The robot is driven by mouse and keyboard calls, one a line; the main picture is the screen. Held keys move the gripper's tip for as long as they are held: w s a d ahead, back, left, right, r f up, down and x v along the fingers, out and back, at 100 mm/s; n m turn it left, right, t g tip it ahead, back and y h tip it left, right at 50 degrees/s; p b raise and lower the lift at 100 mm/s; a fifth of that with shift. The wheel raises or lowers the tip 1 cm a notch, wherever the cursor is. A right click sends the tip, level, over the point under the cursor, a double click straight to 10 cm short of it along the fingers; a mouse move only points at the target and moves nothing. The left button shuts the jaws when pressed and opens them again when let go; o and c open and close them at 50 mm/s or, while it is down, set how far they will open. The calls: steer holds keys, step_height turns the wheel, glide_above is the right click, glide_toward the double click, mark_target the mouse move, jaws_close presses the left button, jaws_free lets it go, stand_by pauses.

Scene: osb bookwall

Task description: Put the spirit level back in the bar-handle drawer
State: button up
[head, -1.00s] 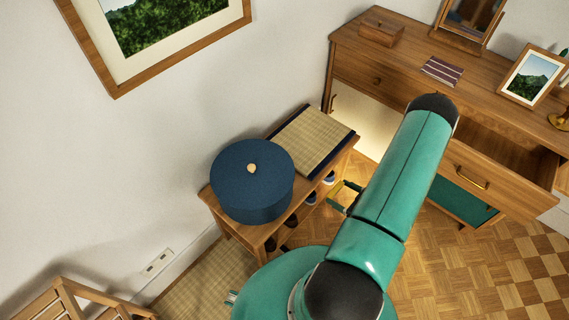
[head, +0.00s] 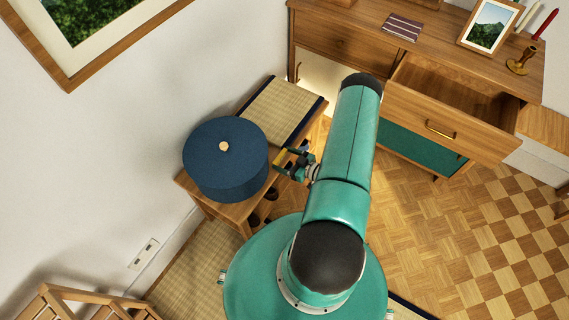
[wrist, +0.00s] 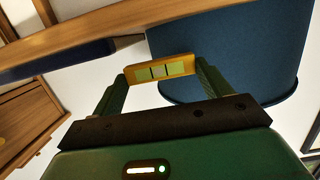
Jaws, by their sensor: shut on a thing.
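The spirit level (wrist: 161,70) is a small yellow bar with pale green windows, held across between the two fingertips in the wrist view. It shows as a yellow bit in the head view (head: 279,158). My gripper (head: 286,160) is shut on it, close to the right side of the blue round box, above the bench edge. The bar-handle drawer (head: 452,124) is pulled open at the right of the wooden dresser, with a brass bar handle (head: 441,130) on its front. Part of its inside shows and looks empty; my gripper is well to its left.
The blue round box (head: 225,160) and a woven mat (head: 284,108) sit on the wooden bench (head: 316,126). The dresser top (head: 430,45) holds a picture frame (head: 489,25), a striped item (head: 403,27) and a brass candlestick (head: 521,60). The parquet floor right of my arm is clear.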

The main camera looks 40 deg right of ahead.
mark_target(284, 164)
steer(key=shift+w+a+f, duration=0.1)
steer(key=shift+w+f, duration=0.05)
steer(key=shift+f, duration=0.8)
steer(key=shift+w+a+f, duration=0.1)
steer(key=shift+f, duration=0.8)
steer(key=o, duration=0.8)
steer(key=shift+f, duration=0.1)
